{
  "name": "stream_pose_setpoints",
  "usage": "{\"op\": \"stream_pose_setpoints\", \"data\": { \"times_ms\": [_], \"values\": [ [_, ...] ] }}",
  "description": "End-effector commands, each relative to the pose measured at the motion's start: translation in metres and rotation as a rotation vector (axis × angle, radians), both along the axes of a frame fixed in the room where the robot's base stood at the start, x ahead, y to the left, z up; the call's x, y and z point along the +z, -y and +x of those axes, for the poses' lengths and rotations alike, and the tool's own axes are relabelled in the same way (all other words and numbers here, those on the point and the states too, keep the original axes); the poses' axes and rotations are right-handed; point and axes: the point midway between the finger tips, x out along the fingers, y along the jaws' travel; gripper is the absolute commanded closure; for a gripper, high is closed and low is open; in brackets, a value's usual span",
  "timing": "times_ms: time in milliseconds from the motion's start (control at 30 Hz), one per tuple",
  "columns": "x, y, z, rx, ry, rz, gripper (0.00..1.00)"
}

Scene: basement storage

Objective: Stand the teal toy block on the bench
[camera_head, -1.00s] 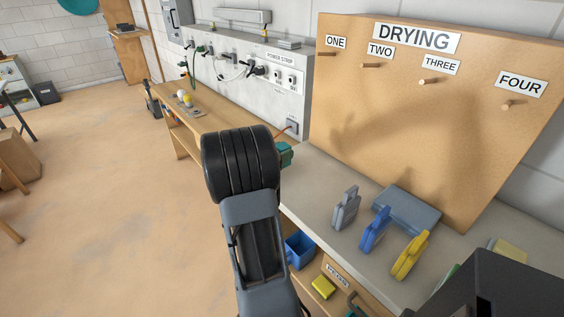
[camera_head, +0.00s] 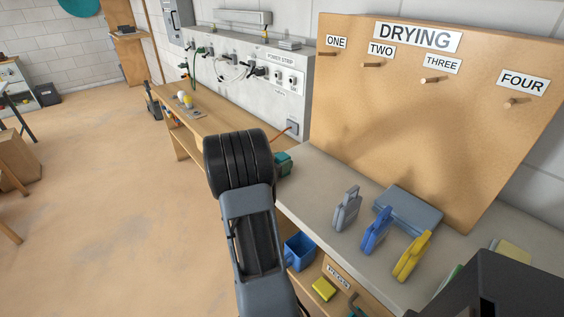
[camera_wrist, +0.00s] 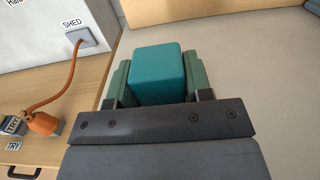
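The teal toy block (camera_wrist: 158,72) sits between the two green fingers of my gripper (camera_wrist: 157,80) in the wrist view, with a finger against each side. My gripper looks shut on it. In the head view the block and fingers show only as a small green patch (camera_head: 284,163) beside my black wrist, which hides most of them. They are at the far left end of the grey bench (camera_head: 325,205). I cannot tell whether the block's underside touches the bench top.
The DRYING pegboard (camera_head: 420,120) rises behind. An orange cable (camera_wrist: 62,82) runs to the SHED socket. Bench top near the block is clear.

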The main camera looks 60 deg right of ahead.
Motion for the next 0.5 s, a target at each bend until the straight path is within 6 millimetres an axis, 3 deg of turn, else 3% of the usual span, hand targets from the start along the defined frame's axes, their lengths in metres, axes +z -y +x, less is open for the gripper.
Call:
{"op": "stream_pose_setpoints", "data": {
  "times_ms": [233, 500],
  "values": [
    [0.0004, -0.0001, 0.0, 0.0, 0.0, 0.0, 0.3],
    [0.0031, -0.0001, 0.0, 0.0, 0.0, 0.0, 0.3]
  ]
}}
